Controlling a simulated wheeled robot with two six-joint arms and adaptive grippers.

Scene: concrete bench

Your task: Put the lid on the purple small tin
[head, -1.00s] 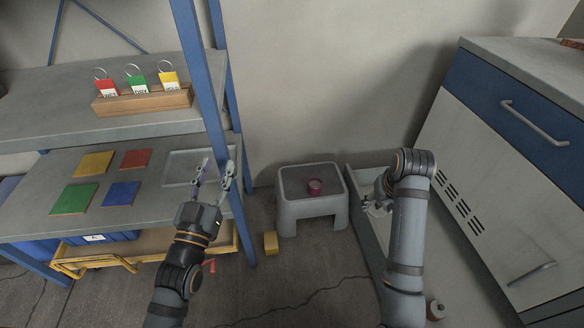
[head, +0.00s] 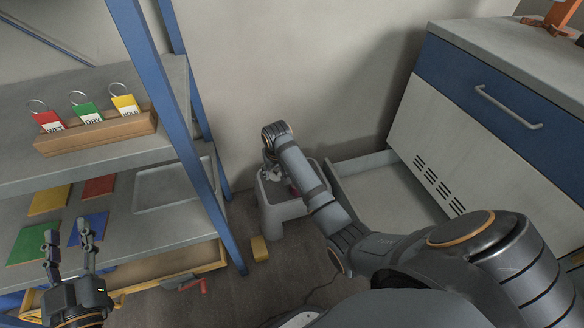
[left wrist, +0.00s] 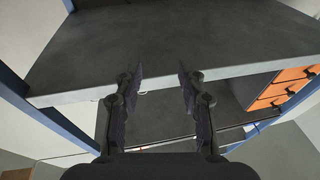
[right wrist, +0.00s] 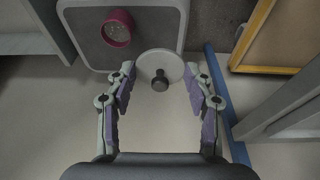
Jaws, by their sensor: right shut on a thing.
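The purple small tin (right wrist: 117,28) stands open on the grey stool (right wrist: 172,12), at the top of the right wrist view. In the head view only a sliver of it shows behind my right arm. My right gripper (right wrist: 160,74) is shut on the lid (right wrist: 151,62), a pale round disc with a dark knob (right wrist: 160,82), gripped by its edges. In the right wrist view the lid is below and right of the tin, apart from it. My left gripper (head: 68,238) is open and empty, by the shelf at the left; it also shows in the left wrist view (left wrist: 158,75).
An open, empty-looking drawer (head: 395,195) is right of the stool, before a cabinet (head: 430,130). A yellow block (head: 260,248) lies on the floor.

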